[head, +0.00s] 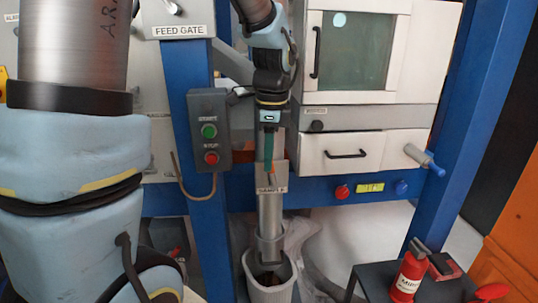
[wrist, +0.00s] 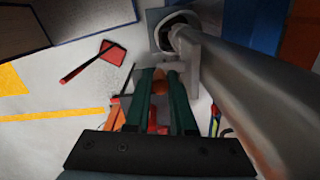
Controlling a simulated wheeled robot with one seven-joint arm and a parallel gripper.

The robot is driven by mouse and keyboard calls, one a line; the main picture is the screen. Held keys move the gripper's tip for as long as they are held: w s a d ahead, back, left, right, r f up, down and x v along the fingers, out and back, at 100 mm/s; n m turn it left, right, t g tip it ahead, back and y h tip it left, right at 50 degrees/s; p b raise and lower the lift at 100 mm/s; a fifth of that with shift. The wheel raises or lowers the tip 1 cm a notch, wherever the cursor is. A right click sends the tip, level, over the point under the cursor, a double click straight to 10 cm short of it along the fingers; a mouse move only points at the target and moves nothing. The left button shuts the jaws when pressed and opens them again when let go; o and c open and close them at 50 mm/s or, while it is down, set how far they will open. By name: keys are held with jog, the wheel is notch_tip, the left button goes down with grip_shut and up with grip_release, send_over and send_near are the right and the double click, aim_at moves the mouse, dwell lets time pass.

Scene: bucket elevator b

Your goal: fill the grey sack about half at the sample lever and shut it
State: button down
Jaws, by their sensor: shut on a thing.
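The grey sack (head: 268,294) stands open at the bottom of the head view, under the metal spout (head: 270,218) with the SAMPLE label. The spout's lower end is at the sack's mouth. The inside looks dark, and I cannot tell the fill level. In the wrist view a grey rim with a dark opening, apparently the sack (wrist: 160,22), shows beyond the spout's end. My gripper (head: 268,172) is beside the spout near the label. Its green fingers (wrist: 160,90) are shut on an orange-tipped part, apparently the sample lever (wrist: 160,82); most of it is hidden.
A START/STOP box (head: 209,130) is on the blue post to the left. A drawer (head: 345,153) and a blue-handled valve (head: 425,160) are to the right. A dark stand (head: 375,282) bears a red bottle (head: 408,275). A red scoop-like tool (wrist: 98,60) lies on the floor.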

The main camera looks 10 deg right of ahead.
jog(key=c, duration=0.8)
grip_release()
jog(key=shift+o, duration=0.2)
jog(key=shift+r, duration=0.15)
jog(key=r, duration=0.3)
jog(key=r+b, duration=0.1)
jog(key=r, duration=0.3)
jog(key=r+b, duration=0.1)
jog(key=r, duration=0.2)
jog(key=shift+s+d+r, duration=0.2)
jog(key=shift+s+r, duration=0.05)
jog(key=shift+r, duration=0.05)
